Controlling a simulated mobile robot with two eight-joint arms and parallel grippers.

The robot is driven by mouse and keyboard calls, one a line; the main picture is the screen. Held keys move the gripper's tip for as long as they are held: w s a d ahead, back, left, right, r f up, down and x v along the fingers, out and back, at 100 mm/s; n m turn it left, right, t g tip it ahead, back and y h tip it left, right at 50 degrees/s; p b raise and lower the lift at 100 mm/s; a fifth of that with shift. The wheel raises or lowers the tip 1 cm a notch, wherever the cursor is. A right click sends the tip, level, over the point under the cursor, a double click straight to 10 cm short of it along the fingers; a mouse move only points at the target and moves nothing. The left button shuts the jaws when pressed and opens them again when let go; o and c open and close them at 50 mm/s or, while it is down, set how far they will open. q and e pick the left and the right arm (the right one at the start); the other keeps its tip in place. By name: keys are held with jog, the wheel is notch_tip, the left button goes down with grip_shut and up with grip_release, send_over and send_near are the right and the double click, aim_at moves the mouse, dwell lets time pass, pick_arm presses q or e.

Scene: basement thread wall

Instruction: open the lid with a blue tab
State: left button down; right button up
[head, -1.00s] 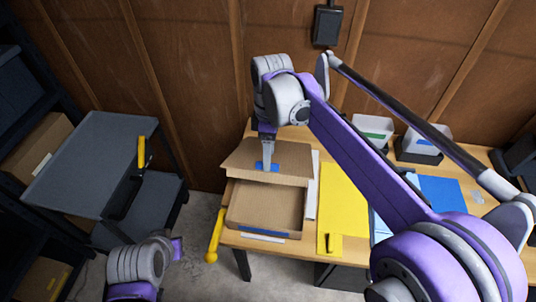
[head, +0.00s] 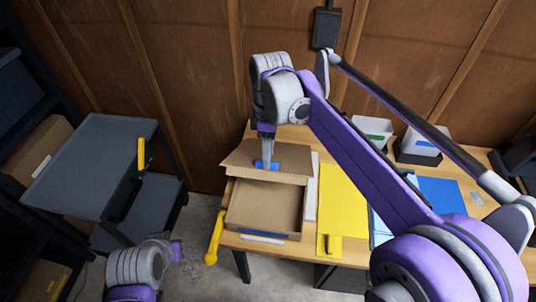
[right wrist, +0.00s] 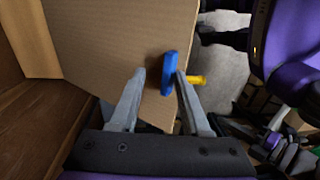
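An open brown cardboard box (head: 263,208) stands at the left end of the wooden table. Its cardboard lid (head: 238,158) is swung back at the far side, so the inside shows and looks empty. The blue tab (head: 275,165) is on the lid, below my right gripper (head: 267,165). In the right wrist view the lid (right wrist: 105,40) fills the upper left. The blue tab (right wrist: 169,75) stands between the spread fingers of the right gripper (right wrist: 160,85), nearer the right finger. My left arm shows at the bottom left; its fingers cannot be made out.
A yellow sheet (head: 341,200) lies right of the box, with a blue mat (head: 440,190) farther right. Two bins (head: 418,147) stand at the back. A yellow handle (head: 214,238) sticks out at the table's left edge. A grey cart (head: 85,165) stands left across open floor.

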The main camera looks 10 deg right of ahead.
pick_arm(q)
jog(key=shift+w+r+p, duration=0.3)
jog(key=shift+w+r, duration=0.05)
jog(key=shift+r, duration=0.1)
pick_arm(e)
notch_tip(320, 180, up, 10)
jog(key=w, duration=0.1)
jog(key=shift+d, duration=0.15)
jog(key=shift+f, duration=0.1)
